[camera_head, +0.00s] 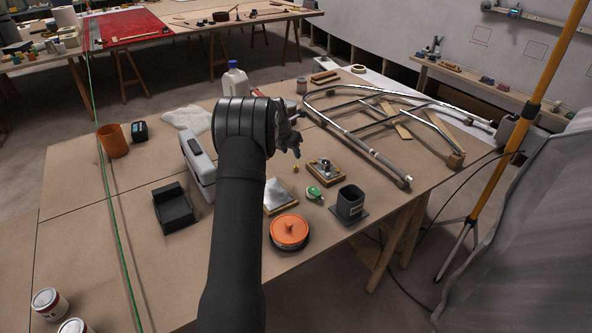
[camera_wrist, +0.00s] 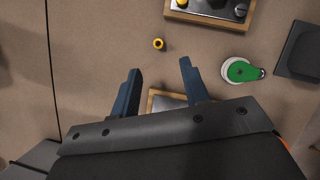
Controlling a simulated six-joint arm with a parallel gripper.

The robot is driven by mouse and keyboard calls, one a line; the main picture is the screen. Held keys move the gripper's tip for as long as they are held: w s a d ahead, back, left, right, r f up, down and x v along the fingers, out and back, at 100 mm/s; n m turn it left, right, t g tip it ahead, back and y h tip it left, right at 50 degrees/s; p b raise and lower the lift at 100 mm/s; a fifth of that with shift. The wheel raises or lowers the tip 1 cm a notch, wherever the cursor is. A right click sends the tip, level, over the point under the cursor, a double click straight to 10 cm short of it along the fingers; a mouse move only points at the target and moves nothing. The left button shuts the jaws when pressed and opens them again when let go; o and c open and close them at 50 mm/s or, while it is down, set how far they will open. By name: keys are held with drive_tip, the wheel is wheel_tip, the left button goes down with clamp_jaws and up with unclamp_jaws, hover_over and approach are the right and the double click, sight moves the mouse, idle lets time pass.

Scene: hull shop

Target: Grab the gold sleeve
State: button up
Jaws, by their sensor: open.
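The gold sleeve (camera_wrist: 158,44) is a small yellow-gold ring with a dark hole, standing alone on the brown tabletop. In the head view it is a tiny gold spot (camera_head: 295,169) just below my gripper's fingers. My gripper (camera_wrist: 158,82) is open and empty in the wrist view, its two dark blue-grey fingers spread apart. The sleeve shows beyond the fingertips, between their lines, and apart from both. In the head view my gripper (camera_head: 294,146) is partly hidden behind my wrist.
A wood-edged block with metal fittings (camera_head: 326,171), a green-topped round item (camera_head: 314,193), a dark square cup (camera_head: 351,203) and an orange-lidded tin (camera_head: 289,232) stand nearby. A wood-edged pad (camera_wrist: 167,101) lies beneath the fingers. A tubular metal frame (camera_head: 375,157) lies to the right.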

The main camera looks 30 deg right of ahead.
sight(296, 167)
drive_tip(key=x, duration=1)
drive_tip(key=shift+w+a, duration=0.1)
clamp_jaws()
